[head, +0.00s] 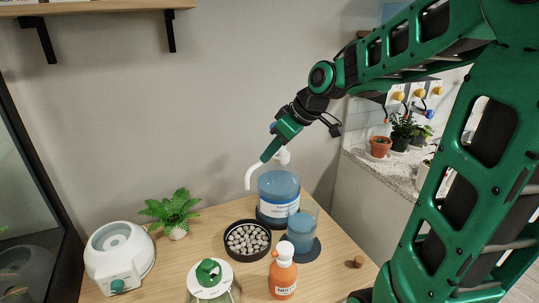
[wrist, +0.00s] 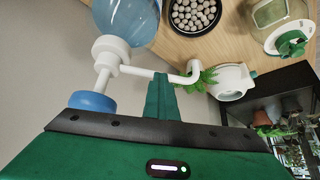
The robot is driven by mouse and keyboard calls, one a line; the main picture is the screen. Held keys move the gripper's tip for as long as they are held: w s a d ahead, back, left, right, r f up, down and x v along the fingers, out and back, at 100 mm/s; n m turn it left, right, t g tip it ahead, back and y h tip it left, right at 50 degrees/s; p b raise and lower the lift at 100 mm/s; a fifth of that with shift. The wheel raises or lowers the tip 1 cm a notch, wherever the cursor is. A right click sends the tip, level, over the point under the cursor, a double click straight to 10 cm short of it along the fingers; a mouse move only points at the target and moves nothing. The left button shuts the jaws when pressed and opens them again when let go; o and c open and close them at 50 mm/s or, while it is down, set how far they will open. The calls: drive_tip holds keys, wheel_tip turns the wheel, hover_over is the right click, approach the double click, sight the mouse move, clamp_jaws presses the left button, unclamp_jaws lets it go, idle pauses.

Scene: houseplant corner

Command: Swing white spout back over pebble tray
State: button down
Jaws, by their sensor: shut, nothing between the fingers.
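The white spout (head: 253,174) sticks out to the left from the pump head of a large clear bottle of blue liquid (head: 279,185), its tip bent down. The pebble tray (head: 231,255), round and black with grey pebbles, stands on the table in front of the bottle. In the wrist view the tray (wrist: 172,20) lies off to one side of the spout (wrist: 188,78). My gripper (head: 265,158) is shut and empty, its fingertips right beside the spout. In the wrist view the fingertips (wrist: 161,80) meet the spout's middle; I cannot tell whether they touch.
A fern (head: 173,208) and a white appliance (head: 118,252) are at the left. A shelf (head: 90,8) hangs above. A cork (head: 355,262) lies at the right.

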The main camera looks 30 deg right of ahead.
drive_tip(key=shift+d, duration=0.35)
drive_tip(key=a+v, duration=0.1)
drive_tip(key=v, duration=1.2)
drive_tip(key=shift+s+r, duration=0.35)
drive_tip(key=shift+r, duration=0.05)
drive_tip(key=s+d+f+m+g+h, duration=0.1)
drive_tip(key=s+d+f+m+g, duration=0.2)
drive_tip(key=s+f+m, duration=0.3)
drive_tip(key=s+d+f+m+g+h, duration=0.2)
drive_tip(key=s+f+m, duration=0.5)
drive_tip(key=s+f, duration=0.6)
drive_tip(key=s+d+g, duration=0.1)
drive_tip(key=s, duration=0.2)
drive_tip(key=shift+d+f+h, duration=0.3)
drive_tip(key=shift+f, duration=0.05)
drive_tip(key=shift+w+f, duration=0.25)
drive_tip(key=shift+w, duration=0.35)
